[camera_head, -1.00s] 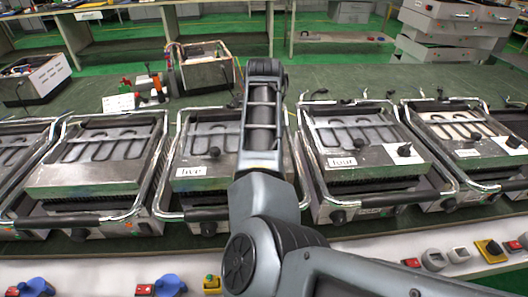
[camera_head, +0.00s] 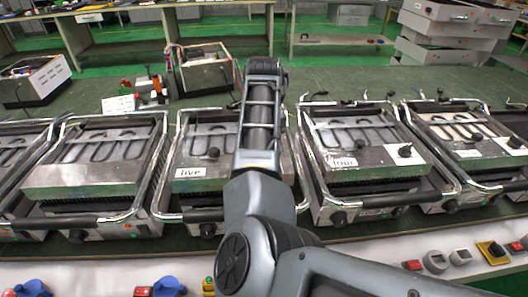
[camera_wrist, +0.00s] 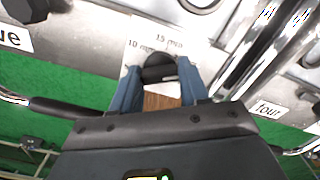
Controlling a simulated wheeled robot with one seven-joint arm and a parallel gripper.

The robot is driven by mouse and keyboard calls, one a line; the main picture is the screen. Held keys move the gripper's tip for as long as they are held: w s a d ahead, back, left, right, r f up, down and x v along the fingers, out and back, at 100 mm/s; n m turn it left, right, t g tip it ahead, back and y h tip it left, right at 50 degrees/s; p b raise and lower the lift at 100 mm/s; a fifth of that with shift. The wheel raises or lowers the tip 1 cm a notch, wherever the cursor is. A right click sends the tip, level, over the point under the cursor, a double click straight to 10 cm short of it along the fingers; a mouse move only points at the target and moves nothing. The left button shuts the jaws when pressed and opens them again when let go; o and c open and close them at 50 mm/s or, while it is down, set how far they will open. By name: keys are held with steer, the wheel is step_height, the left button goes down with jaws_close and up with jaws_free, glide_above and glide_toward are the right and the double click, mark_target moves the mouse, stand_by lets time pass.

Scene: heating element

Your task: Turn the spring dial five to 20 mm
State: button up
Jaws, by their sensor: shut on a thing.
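The spring dial of unit five is a round black knob (camera_wrist: 160,68) on a white scale plate (camera_wrist: 196,58) in the wrist view. The marks "10 mm" and "15 mm" show beside it; no 20 mm mark is readable. My gripper (camera_wrist: 163,84) has its two blue fingers on either side of the knob, shut on it. The knob's ridge lies roughly crosswise in the wrist view. In the head view, unit five (camera_head: 188,185) stands in the middle with its label (camera_head: 190,172); my arm hides the dial and gripper.
A second black knob (camera_head: 213,152) stands on unit five's plate, left of my arm. Unit four (camera_head: 360,175) is close on the right, with its chrome frame rail (camera_wrist: 275,45) near the gripper. Another similar unit (camera_head: 85,175) is on the left. Red and blue controls (camera_head: 168,286) line the front.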

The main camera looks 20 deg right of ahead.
steer(key=shift+r, duration=0.1)
steer(key=o, duration=1.1)
steer(key=shift+c, duration=0.2)
steer(key=shift+r+b, duration=0.5)
steer(key=shift+r, duration=3.35)
